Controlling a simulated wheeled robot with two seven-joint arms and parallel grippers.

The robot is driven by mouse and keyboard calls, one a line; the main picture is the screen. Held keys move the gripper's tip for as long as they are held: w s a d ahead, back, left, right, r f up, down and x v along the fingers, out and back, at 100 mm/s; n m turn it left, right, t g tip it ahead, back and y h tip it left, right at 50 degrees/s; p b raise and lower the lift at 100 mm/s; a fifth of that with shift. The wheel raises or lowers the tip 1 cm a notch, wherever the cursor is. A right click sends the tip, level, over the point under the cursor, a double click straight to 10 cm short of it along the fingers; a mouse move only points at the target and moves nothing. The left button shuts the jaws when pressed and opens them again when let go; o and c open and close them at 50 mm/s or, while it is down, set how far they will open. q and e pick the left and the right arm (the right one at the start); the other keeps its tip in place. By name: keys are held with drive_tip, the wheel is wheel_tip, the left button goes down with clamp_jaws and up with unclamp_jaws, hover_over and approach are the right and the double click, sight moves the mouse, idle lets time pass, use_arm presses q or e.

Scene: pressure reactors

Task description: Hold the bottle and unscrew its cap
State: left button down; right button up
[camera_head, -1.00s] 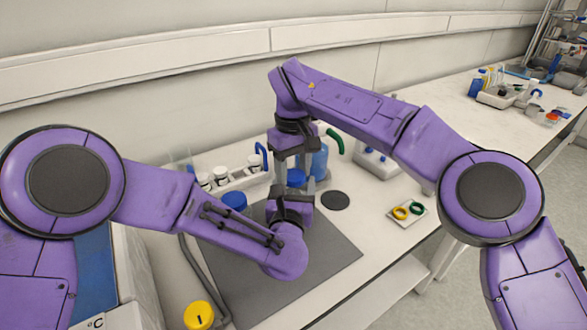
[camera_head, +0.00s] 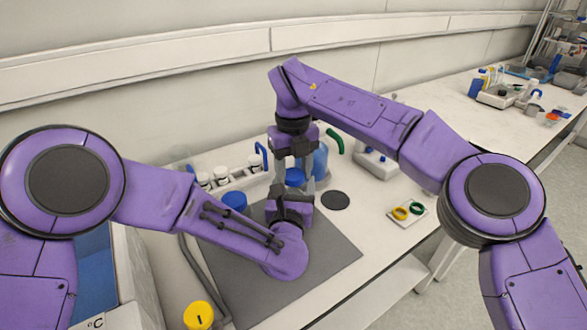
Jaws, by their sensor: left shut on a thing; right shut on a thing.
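A blue cap (camera_head: 295,177) shows between the fingers of my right gripper (camera_head: 294,165), which comes down from above and is shut on it. My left gripper (camera_head: 292,194) reaches in from the front, just below the cap, and is shut on the bottle. The bottle's body is almost wholly hidden behind my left gripper and wrist. Whether the cap is still seated on the bottle cannot be told.
A grey mat (camera_head: 335,253) lies under my grippers. Another blue-capped container (camera_head: 234,201) stands left, before a rack of white-capped bottles (camera_head: 222,174). A blue bottle (camera_head: 321,160) stands close behind my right gripper. A tray with rings (camera_head: 407,212) lies right.

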drive_tip(key=n, duration=0.6)
drive_tip(key=shift+d, duration=0.1)
drive_tip(key=n, duration=0.3)
drive_tip(key=shift+w+n, duration=0.1)
drive_tip(key=shift+n, duration=0.3)
drive_tip(key=n, duration=0.5)
drive_tip(key=shift+n, duration=0.3)
drive_tip(key=n, duration=0.4)
drive_tip(key=shift+r+n, duration=0.1)
drive_tip(key=shift+n, duration=0.3)
drive_tip(key=shift+r, duration=0.2)
drive_tip(key=shift+r, duration=0.9)
